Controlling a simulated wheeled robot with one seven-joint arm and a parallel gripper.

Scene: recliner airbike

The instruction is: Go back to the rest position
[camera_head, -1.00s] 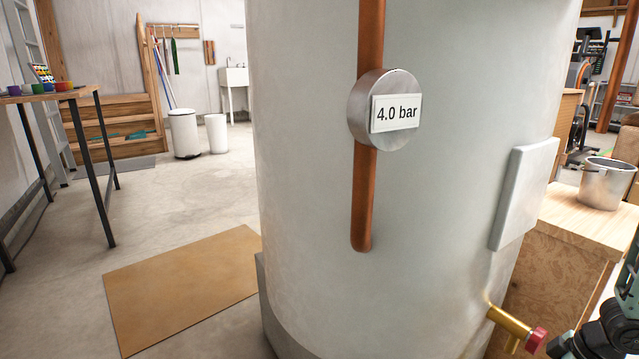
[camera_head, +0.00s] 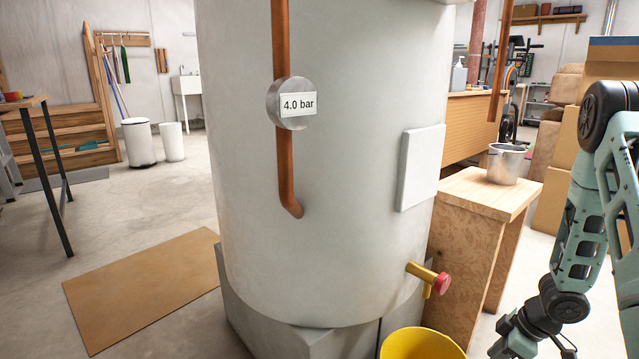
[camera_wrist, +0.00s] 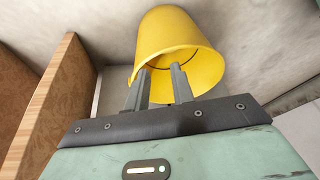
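My arm (camera_head: 602,170) hangs bent at the right of the head view. My gripper (camera_wrist: 160,70) shows in the wrist view with its two fingers apart and nothing seen between them. In the head view the gripper end is low at the bottom right, partly cut off by the frame. A yellow bucket (camera_wrist: 182,38) lies beyond the fingertips in the wrist view. I cannot tell whether the fingers touch it. The bucket (camera_head: 422,345) also shows at the bottom of the head view, below a brass tap (camera_head: 424,274) with a red knob.
A brown mat (camera_head: 140,290) lies on open floor at left.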

